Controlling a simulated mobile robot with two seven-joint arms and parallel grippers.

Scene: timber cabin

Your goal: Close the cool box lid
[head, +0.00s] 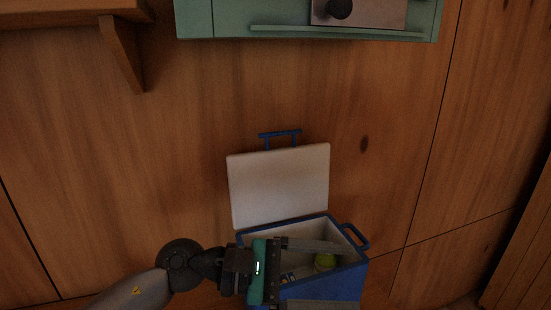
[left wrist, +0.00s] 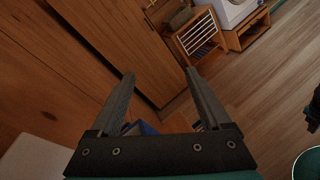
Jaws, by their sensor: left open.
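The cool box (head: 347,284) is blue with a pale inside and stands low against the timber wall. Its white-lined lid (head: 280,183) is open, standing up at the back, with a blue handle (head: 280,134) at its top edge. My left gripper (head: 348,276) is open and empty, its fingers pointing right across the box opening in the head view. It hides part of the box's front and left side. In the left wrist view, the open fingers (left wrist: 160,73) show, with a bit of blue box (left wrist: 145,128) between them and the pale lid (left wrist: 35,155) at lower left.
A green cabinet (head: 225,20) and a wooden shelf bracket (head: 122,55) are above. The left wrist view shows open floor (left wrist: 270,90) and a wooden rack (left wrist: 200,40).

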